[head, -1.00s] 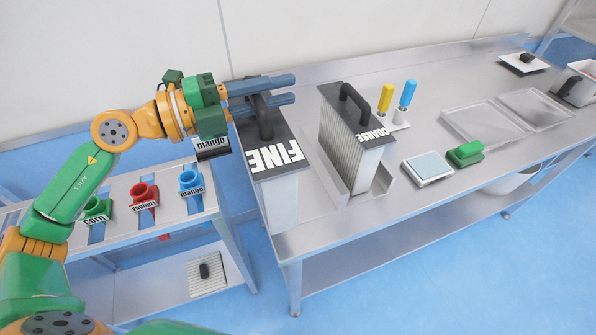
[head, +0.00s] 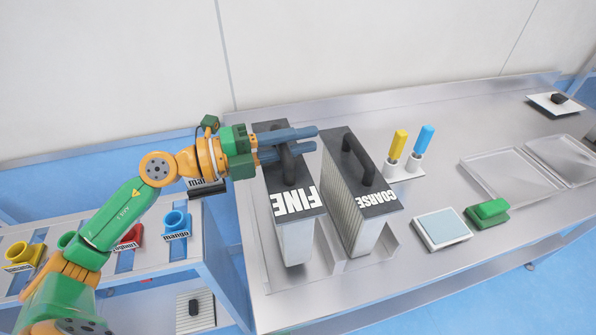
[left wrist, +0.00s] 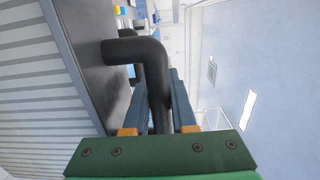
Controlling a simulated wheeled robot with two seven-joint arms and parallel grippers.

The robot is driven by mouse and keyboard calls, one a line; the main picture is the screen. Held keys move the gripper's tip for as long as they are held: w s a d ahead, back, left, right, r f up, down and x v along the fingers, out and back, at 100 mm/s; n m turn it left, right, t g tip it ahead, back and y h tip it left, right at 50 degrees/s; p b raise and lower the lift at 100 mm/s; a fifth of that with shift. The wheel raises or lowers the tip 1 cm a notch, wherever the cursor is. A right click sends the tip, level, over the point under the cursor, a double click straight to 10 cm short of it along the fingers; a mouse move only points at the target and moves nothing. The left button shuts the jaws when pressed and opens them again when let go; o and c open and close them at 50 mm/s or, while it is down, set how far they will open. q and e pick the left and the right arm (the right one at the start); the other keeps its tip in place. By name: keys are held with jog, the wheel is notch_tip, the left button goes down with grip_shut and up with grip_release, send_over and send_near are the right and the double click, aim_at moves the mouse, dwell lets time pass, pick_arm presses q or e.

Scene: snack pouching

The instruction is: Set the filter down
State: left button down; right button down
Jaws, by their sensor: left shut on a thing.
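The FINE filter (head: 297,228) is a block with a black top, white lettering and a black handle (head: 288,162). My left gripper (head: 290,146) is shut on that handle. In the left wrist view the handle (left wrist: 146,52) stands between the two blue fingers (left wrist: 163,105). The filter is upright over the left part of a shallow metal tray (head: 385,245) on the steel table. I cannot tell whether its bottom touches the tray. The COARSE filter (head: 374,200) stands upright close to its right, in the same tray. My right gripper is not in view.
A yellow (head: 398,144) and a blue tool (head: 424,140) stand in a holder behind right. A scale-like pad (head: 442,228) and a green brush (head: 488,212) lie right of the tray. A rack with coloured funnels (head: 176,223) stands at left.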

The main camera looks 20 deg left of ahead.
aim_at(301, 156)
pick_arm(q)
jog(key=f, duration=0.4)
jog(key=shift+w+f, duration=0.3)
jog(key=shift+s+r, duration=0.1)
jog(key=c, duration=0.7)
grip_release()
jog(key=shift+d, duration=0.1)
jog(key=shift+c, duration=0.2)
